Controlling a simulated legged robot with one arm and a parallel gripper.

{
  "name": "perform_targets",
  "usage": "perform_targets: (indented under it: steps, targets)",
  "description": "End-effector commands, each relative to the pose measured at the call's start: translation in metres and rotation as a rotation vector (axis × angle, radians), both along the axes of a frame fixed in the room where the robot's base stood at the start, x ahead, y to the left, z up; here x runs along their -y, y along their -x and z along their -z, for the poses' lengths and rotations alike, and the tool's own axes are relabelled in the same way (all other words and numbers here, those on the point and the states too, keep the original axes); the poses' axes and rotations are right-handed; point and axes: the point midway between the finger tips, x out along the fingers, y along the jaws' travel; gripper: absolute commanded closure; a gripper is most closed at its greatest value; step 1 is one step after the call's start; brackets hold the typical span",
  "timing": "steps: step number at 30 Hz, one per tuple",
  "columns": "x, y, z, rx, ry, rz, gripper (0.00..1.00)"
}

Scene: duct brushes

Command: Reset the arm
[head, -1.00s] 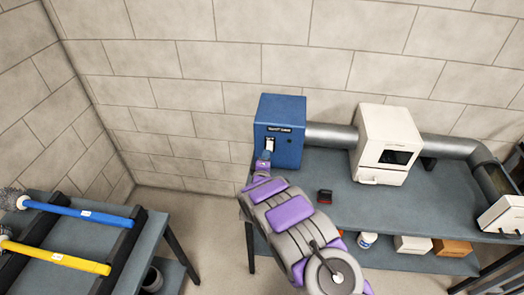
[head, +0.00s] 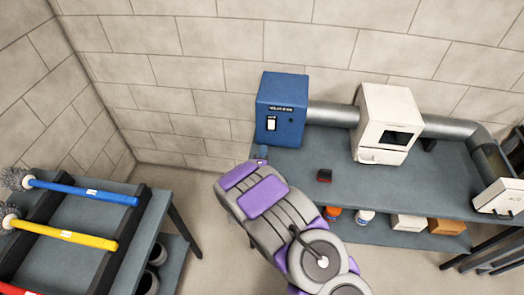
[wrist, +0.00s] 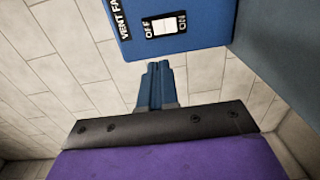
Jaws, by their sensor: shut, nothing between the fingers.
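My gripper (wrist: 158,85) is shut and empty in the wrist view, its blue fingers together just below the blue vent fan box. In the head view only a small part of the gripper shows, near the box's lower left corner; the grey and purple arm hides the rest. The blue vent fan box (head: 281,110) stands at the left end of the right table and also shows in the wrist view (wrist: 195,42). Its white switch (head: 271,124) sits on the front face. In the wrist view the switch (wrist: 165,25) lies between the labels OFF and ON. The fingers look apart from the box.
A grey duct (head: 333,115) joins the box to a white unit (head: 386,125). Brushes with blue (head: 85,193) and yellow (head: 65,235) handles rest on the left rack. Floor shows between the tables.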

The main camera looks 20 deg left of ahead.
Motion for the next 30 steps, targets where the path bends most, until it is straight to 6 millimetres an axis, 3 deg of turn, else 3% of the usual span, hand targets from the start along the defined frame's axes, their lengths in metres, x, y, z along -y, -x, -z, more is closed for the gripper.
perform_targets:
  steps: [9,14,22,30]
  targets:
    - [-0.001,-0.001,0.000,-0.005,0.000,0.002,1.00]
    - [0.009,-0.015,-0.013,-0.071,-0.050,0.025,1.00]
    - [0.069,-0.039,-0.053,-0.348,-0.248,0.125,1.00]
    - [0.131,-0.027,-0.094,-0.624,-0.449,0.263,1.00]
